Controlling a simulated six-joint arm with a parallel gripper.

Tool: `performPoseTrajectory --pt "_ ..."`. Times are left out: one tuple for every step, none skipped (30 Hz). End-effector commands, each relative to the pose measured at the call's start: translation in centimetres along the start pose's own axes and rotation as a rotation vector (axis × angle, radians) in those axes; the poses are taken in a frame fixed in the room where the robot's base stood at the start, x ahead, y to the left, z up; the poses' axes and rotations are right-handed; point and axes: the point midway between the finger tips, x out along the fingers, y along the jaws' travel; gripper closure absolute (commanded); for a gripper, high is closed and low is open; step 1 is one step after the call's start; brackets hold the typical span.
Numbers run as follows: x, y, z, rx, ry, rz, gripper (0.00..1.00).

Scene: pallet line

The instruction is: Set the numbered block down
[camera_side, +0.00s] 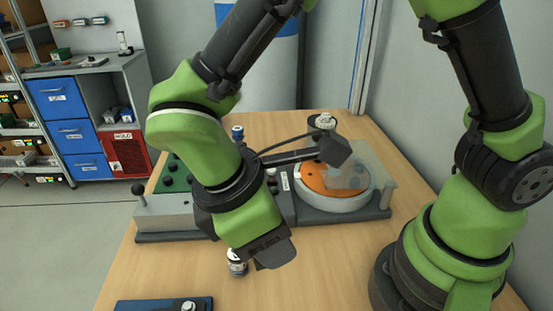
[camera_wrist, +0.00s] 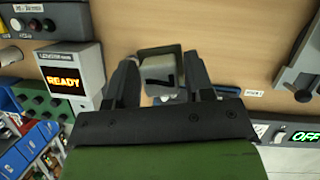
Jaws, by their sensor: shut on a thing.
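The numbered block (camera_wrist: 161,76) is between the two fingers of my gripper (camera_wrist: 158,88) in the wrist view. It has a pale grey face with a black mark, which I cannot read clearly. A dark green edge (camera_wrist: 158,49) shows just beyond it; I cannot tell whether it is part of the block. In the side view my gripper (camera_side: 268,252) hangs low over the front middle of the wooden table. The block is hidden there behind the arm.
A small white and dark bottle (camera_side: 237,262) stands close beside my gripper. Behind is a grey machine with an orange turntable (camera_side: 333,178). A blue plate (camera_side: 150,306) lies at the front left. The table (camera_side: 330,270) to the right of my gripper is clear.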

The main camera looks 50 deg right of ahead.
Motion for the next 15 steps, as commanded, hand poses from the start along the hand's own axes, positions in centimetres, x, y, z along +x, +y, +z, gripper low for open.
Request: performPoseTrajectory --pt "-0.1 1.6 -0.7 -0.038 0.001 0.017 0.81" --pt "-0.1 2.6 -1.0 -0.07 0.001 0.031 0.81" --pt "-0.2 4.1 -1.4 -0.115 0.001 0.051 0.81" --pt "-0.3 5.3 -1.7 -0.153 0.001 0.067 0.81" --pt "-0.3 6.6 -1.9 -0.193 0.001 0.084 0.81" --pt "-0.3 8.6 -2.1 -0.249 0.0 0.108 0.81" --pt "-0.3 10.2 -2.1 -0.296 0.0 0.128 0.81" --pt "-0.3 11.9 -2.1 -0.346 0.0 0.149 0.81" --pt "-0.1 14.2 -1.9 -0.415 -0.001 0.178 0.81" --pt "0.0 15.9 -1.7 -0.466 -0.001 0.199 0.81" --pt "0.1 17.6 -1.3 -0.517 -0.001 0.221 0.81" --pt "0.3 19.9 -0.7 -0.585 -0.001 0.25 0.81" --pt "0.5 21.5 -0.1 -0.634 -0.001 0.27 0.81" --pt "0.8 23.1 0.5 -0.682 -0.001 0.289 0.81" --pt "1.1 25.2 1.4 -0.745 -0.001 0.316 0.81"
